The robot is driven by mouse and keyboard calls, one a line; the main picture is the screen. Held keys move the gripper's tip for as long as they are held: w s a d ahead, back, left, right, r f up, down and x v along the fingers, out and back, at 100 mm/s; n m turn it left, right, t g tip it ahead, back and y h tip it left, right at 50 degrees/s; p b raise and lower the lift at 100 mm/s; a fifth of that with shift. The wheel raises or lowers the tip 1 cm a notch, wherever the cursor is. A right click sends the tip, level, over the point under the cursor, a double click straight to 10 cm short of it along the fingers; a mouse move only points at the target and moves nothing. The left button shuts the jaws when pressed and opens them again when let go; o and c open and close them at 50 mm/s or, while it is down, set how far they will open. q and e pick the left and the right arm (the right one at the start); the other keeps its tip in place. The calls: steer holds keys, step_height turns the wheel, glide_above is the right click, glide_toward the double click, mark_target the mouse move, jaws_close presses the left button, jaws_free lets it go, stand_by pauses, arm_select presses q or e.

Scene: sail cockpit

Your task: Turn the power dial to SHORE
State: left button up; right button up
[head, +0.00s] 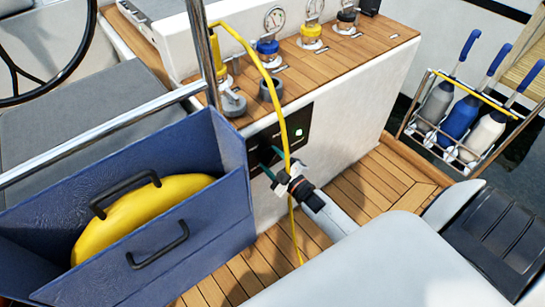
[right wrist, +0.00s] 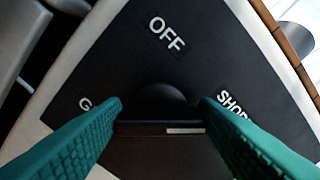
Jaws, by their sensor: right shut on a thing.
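The power dial (right wrist: 160,98) is a dark round knob with a bar handle on a black panel (right wrist: 125,60), seen in the right wrist view. OFF is printed above it, SHORE to its right, and a label starting with G to its left. A white line on the handle lies on its right half, on the SHORE side. My right gripper (right wrist: 161,116) has its teal fingers on both sides of the handle, shut on it. In the head view the right gripper (head: 264,160) reaches the black panel (head: 298,120) on the white console. My left gripper is not in view.
A yellow rope (head: 285,110) hangs in front of the panel. A blue box (head: 215,235) with a yellow object stands left. Winches and gauges (head: 268,47) sit on the wooden top. A rack with several handles (head: 465,120) stands right. The wooden floor (head: 375,185) is clear.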

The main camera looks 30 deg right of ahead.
steer(key=shift+f, duration=0.1)
stand_by(0.3)
steer(key=o, duration=1)
